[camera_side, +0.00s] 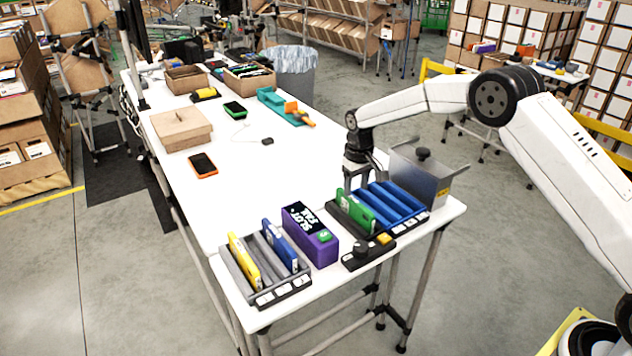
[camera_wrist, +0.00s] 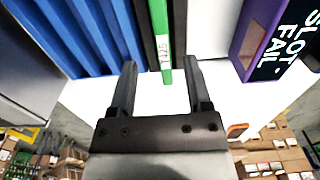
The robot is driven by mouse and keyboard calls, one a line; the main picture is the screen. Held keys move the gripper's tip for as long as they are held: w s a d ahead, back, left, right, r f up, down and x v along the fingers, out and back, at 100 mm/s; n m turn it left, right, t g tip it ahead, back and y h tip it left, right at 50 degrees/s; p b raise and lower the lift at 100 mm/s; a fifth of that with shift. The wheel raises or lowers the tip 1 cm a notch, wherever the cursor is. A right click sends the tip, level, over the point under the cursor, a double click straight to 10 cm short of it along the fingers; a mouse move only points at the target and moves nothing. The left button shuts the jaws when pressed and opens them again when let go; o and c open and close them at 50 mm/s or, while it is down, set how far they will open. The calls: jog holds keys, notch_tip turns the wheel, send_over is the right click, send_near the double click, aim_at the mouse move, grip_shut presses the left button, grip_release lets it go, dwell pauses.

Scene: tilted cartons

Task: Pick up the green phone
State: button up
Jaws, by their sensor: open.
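My gripper (camera_side: 360,185) points down just above and behind this phone. In the wrist view my gripper (camera_wrist: 160,66) is open, with one finger on each side of the phone's green edge and gaps visible. Whether the fingertips reach down past its top edge is unclear. Another dark phone with a green rim (camera_side: 235,110) lies flat farther back on the table.
A metal box (camera_side: 420,175) with a black knob stands close behind the blue rack. A purple box (camera_side: 310,238) is left of the rack; a black button box (camera_side: 368,250) is in front. A grey rack (camera_side: 272,296) holds yellow and blue phones. The middle table is mostly clear.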

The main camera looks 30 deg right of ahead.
aim_at(354, 199)
jog(key=shift+f, duration=0.45)
jog(key=shift+a+f, duration=0.15)
jog(key=shift+f, duration=2.4)
grip_shut()
